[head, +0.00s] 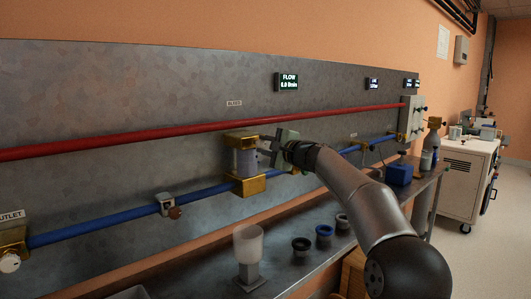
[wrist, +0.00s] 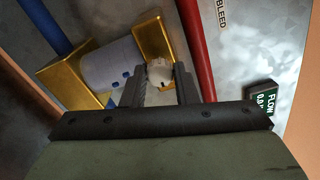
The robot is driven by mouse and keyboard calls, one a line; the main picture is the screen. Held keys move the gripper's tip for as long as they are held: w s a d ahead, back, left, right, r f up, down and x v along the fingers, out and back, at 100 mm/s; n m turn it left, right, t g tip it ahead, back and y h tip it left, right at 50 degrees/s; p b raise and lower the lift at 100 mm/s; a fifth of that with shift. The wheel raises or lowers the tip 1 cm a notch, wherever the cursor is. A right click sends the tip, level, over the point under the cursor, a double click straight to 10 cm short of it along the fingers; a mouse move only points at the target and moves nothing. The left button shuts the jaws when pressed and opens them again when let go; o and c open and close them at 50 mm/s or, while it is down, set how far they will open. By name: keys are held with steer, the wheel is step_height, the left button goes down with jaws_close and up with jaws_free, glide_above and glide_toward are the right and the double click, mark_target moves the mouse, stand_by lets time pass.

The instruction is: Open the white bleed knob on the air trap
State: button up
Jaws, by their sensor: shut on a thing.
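The air trap (head: 245,160) is a clear cylinder between a brass top block and a brass base, mounted on the back panel in the head view. In the wrist view its pale cylinder (wrist: 108,66) lies between the brass blocks. The white bleed knob (wrist: 160,71) sits at the brass top block (wrist: 155,36). My gripper (wrist: 160,84) is shut on the knob, with one dark finger on each side of it. In the head view my gripper (head: 266,152) reaches the trap from the right and hides the knob.
A red pipe (head: 150,136) runs just above the trap and a blue pipe (head: 110,220) joins its base. A FLOW display (head: 288,82) hangs above. A clear cup on a stand (head: 248,250) and several dark rings (head: 323,232) stand on the shelf below.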

steer(key=shift+n, duration=0.4)
steer(key=o, duration=1)
steer(key=b+v, duration=0.5)
steer(key=v, duration=1.2)
steer(key=shift+s+d+r, duration=0.1)
steer(key=shift+s+d, duration=0.05)
steer(key=shift+d, duration=0.05)
